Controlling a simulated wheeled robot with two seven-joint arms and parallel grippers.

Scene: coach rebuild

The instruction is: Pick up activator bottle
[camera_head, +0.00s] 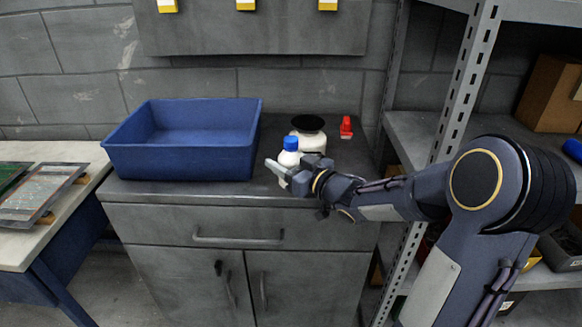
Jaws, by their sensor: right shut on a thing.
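A white bottle with a blue cap (290,153) stands upright near the front of the grey cabinet top (160,190); I take it to be the activator bottle. My right gripper (284,172) comes in from the right and is shut on the bottle's body. The gripper hides the lower part of the bottle, so I cannot tell whether its base touches the cabinet top. My left gripper is not in view.
A blue bin (183,165) stands left of the bottle. A white container with a black lid (308,133) is close behind it, and a small red object (346,127) is behind right. A metal shelf post (463,85) stands near my right arm.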

